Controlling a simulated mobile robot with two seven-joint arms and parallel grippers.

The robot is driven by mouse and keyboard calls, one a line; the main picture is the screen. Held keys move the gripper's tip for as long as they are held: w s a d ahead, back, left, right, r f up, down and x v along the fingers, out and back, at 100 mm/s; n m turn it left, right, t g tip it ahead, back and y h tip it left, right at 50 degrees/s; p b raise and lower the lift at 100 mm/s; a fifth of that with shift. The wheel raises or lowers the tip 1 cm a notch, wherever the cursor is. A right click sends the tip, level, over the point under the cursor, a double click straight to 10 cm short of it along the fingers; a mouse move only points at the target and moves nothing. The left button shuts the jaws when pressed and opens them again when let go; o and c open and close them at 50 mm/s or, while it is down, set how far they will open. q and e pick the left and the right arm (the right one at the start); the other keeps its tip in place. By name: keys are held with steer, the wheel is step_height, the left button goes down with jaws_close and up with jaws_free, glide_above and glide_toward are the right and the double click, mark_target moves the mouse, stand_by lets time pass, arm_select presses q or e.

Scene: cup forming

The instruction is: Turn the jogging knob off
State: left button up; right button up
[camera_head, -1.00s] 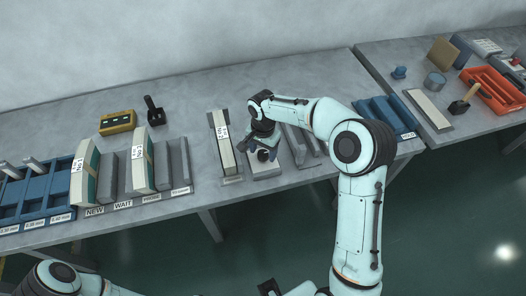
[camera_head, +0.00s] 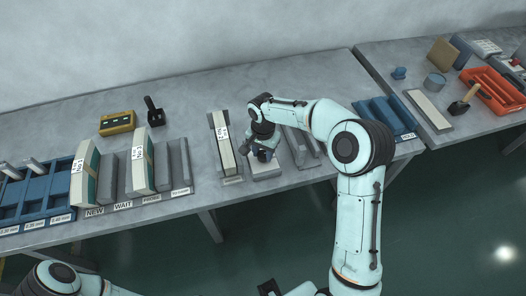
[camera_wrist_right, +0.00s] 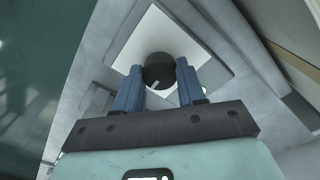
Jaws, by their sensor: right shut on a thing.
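The jogging knob (camera_wrist_right: 159,68) is a round black dial with a pale pointer mark. It sits on a white-topped box (camera_wrist_right: 198,43), which also shows in the head view (camera_head: 265,171). My right gripper (camera_wrist_right: 160,78) has its two blue fingers on either side of the knob and is shut on it. In the head view my right gripper (camera_head: 264,153) is over the box and hides the knob.
A labelled upright block (camera_head: 222,150) stands just left of the box. Grey rails (camera_head: 302,145) and a blue rack (camera_head: 384,115) lie to the right. A yellow box (camera_head: 117,123) and a black-handled tool (camera_head: 153,110) are further back. The table's back middle is clear.

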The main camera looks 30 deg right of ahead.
mark_target(263, 154)
steer(key=n, duration=0.4)
steer(key=n+p, duration=0.1)
steer(key=n, duration=0.3)
steer(key=shift+n, duration=0.3)
steer(key=n+p, duration=0.1)
steer(key=n, duration=0.3)
steer(key=shift+n, duration=0.3)
arm_select(q)
steer(key=shift+w+r+p, duration=0.2)
steer(key=shift+w+r, duration=0.45)
steer(key=shift+r, duration=0.25)
steer(key=shift+w+r+p, duration=0.2)
steer(key=shift+w+r, duration=0.4)
steer(key=shift+r, duration=0.3)
arm_select(e)
steer(key=shift+n, duration=2)
steer(key=o, duration=1.1)
steer(key=shift+c, duration=0.2)
arm_select(q)
steer(key=shift+w+r+p, duration=0.5)
steer(key=shift+w+r, duration=0.1)
steer(key=shift+r, duration=0.05)
arm_select(e)
step_height(263, 154, up, 13)
steer(key=shift+r, duration=0.15)
